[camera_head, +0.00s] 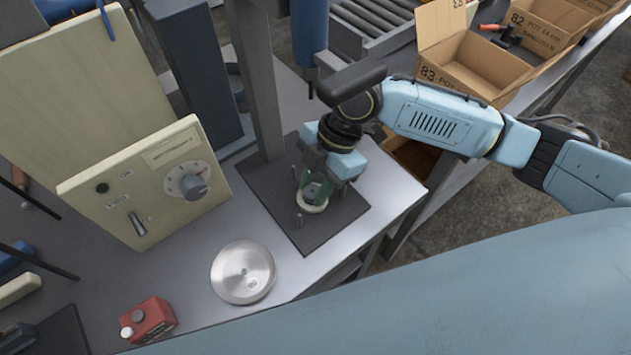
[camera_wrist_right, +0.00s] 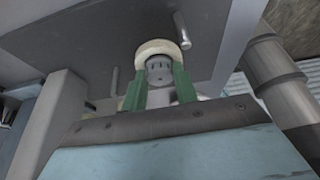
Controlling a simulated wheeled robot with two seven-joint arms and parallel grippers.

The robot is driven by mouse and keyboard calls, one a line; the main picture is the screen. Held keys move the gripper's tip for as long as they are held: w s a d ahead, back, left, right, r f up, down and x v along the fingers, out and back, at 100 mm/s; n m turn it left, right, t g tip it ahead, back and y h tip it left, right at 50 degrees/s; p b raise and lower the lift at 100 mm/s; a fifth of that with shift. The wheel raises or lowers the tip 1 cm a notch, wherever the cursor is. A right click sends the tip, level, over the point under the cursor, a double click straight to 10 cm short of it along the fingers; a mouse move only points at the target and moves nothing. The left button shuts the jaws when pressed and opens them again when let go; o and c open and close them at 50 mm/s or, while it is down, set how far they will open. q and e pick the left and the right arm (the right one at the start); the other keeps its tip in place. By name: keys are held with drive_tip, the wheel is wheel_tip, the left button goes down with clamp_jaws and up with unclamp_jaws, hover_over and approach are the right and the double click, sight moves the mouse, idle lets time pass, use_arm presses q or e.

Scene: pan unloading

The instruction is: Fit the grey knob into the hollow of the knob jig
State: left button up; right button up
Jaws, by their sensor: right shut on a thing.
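My right gripper (camera_head: 318,190), with green fingers, points down over the dark mat under the press column. In the right wrist view its fingers (camera_wrist_right: 160,90) are shut on the grey knob (camera_wrist_right: 160,72), one finger on each side. The knob jig looks like a cream ring (camera_head: 312,206) on the mat, right at the fingertips. In the wrist view the cream ring (camera_wrist_right: 165,47) curves around the knob's far side. Whether the knob sits down in the hollow or just above it, I cannot tell. My left gripper is out of view.
Thin metal pins (camera_head: 299,221) stand on the dark mat (camera_head: 340,215) near the ring. A grey post (camera_head: 257,90) rises behind. A cream panel with a dial (camera_head: 130,195), a round metal disc (camera_head: 243,272) and a red box (camera_head: 148,320) are to the left. Cardboard boxes (camera_head: 470,70) stand at upper right.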

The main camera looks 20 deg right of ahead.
drive_tip(key=o, duration=1.1)
drive_tip(key=shift+f, duration=0.1)
drive_tip(key=shift+c, duration=0.2)
drive_tip(key=shift+s+f, duration=0.1)
drive_tip(key=shift+s, duration=0.05)
drive_tip(key=p+v, duration=0.1)
drive_tip(key=v, duration=1.3)
drive_tip(key=shift+w, duration=0.2)
drive_tip(key=shift+a+f, duration=0.1)
